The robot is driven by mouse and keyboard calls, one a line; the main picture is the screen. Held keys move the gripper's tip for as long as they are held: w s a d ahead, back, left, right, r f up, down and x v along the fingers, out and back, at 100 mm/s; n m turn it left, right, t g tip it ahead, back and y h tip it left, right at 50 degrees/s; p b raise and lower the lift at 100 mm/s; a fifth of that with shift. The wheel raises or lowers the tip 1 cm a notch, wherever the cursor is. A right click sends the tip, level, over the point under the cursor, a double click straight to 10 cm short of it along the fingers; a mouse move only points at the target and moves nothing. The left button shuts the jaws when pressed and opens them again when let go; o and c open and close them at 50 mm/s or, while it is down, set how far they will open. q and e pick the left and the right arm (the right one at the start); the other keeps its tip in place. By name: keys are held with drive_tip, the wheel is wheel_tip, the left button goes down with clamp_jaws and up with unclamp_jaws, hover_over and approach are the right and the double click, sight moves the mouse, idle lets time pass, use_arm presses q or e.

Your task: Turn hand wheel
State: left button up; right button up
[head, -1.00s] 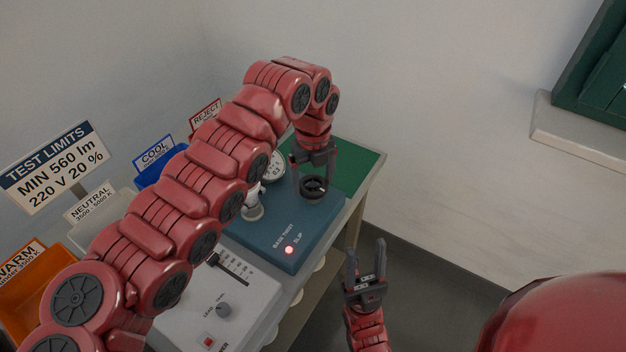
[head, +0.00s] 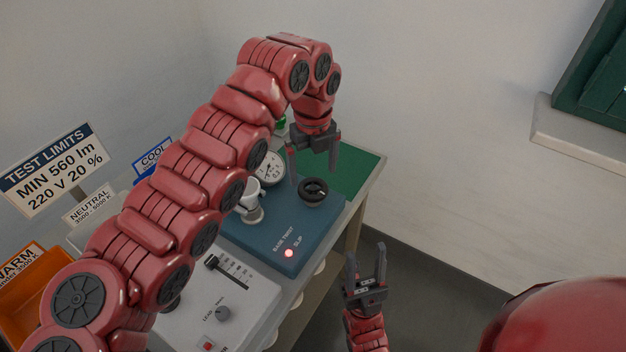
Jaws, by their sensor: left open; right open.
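The hand wheel is a small black ring (head: 313,191) on the blue "BASE TWIST" box (head: 278,238). My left gripper (head: 314,173) points down, open, just above and behind the wheel, apart from it. A round white dial gauge (head: 269,168) stands left of the wheel. A white and metal fixture (head: 251,207) sits on the box, partly hidden by my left arm. A red lamp (head: 289,253) glows beside the word "SLIP". My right gripper (head: 366,266) is open and empty, pointing up, off the bench's right side.
A grey panel (head: 247,290) with a slider and knob is in front of the blue box. A green mat (head: 358,172) lies behind it. Orange (head: 30,290) and other labelled bins line the left, partly hidden by my arm. Free floor lies right of the bench.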

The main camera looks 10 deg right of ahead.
use_arm(q)
wheel_tip(320, 180, up, 4)
drive_tip(key=r, duration=0.1)
wheel_tip(320, 180, up, 8)
drive_tip(key=p, duration=0.9)
hover_over(313, 186)
drive_tip(key=shift+b, duration=0.3)
